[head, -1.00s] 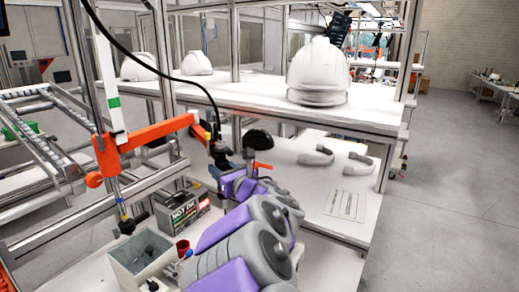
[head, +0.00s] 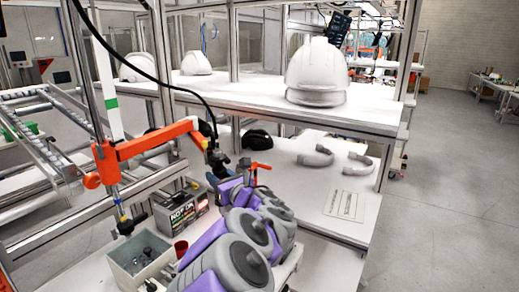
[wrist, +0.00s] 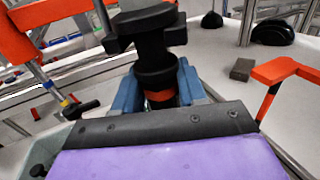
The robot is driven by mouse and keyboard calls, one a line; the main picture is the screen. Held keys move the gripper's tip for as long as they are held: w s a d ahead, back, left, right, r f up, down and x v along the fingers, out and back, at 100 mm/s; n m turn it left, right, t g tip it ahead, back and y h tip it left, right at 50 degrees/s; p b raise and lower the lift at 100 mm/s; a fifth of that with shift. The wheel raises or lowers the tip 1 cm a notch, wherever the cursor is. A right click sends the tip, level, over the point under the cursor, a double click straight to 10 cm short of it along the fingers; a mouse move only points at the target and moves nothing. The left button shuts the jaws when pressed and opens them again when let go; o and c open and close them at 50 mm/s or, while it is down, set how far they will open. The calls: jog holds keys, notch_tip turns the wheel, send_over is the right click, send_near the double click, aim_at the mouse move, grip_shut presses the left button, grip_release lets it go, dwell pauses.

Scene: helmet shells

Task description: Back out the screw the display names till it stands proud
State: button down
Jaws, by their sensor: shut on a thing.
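My gripper (wrist: 158,92) has blue fingers on both sides of a black tool (wrist: 154,48) with an orange band, and is shut on it. The tool stands roughly upright in the wrist view. In the head view my gripper (head: 219,172) is at the end of my purple and grey arm, beside an orange jointed arm (head: 150,143). A dark panel that may be the display (head: 339,25) hangs above the upper shelf; its text is too small to read. A white helmet shell (head: 316,72) sits on that shelf. I cannot make out any screw, and the tool's tip is hidden.
A grey bin (head: 140,258) and a box marked "NOT OK" (head: 183,212) stand at lower left, with a red cup (head: 181,248) close by. Curved grey parts (head: 316,156) lie on the lower shelf.

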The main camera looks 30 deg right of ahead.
jog(key=shift+f, duration=0.15)
jog(key=shift+a+f, duration=0.1)
jog(key=shift+f, duration=3.45)
dwell(1.2)
jog(key=shift+s+r, duration=0.15)
jog(key=shift+s, duration=0.05)
dwell(0.5)
jog(key=shift+w+r+p, duration=0.15)
jog(key=shift+r+p, duration=0.2)
jog(key=shift+r, duration=0.35)
jog(key=shift+w+r+p, duration=0.1)
jog(key=shift+r+p, duration=0.2)
jog(key=shift+r, duration=0.35)
jog(key=shift+r+p, duration=0.7)
jog(key=shift+r, duration=0.95)
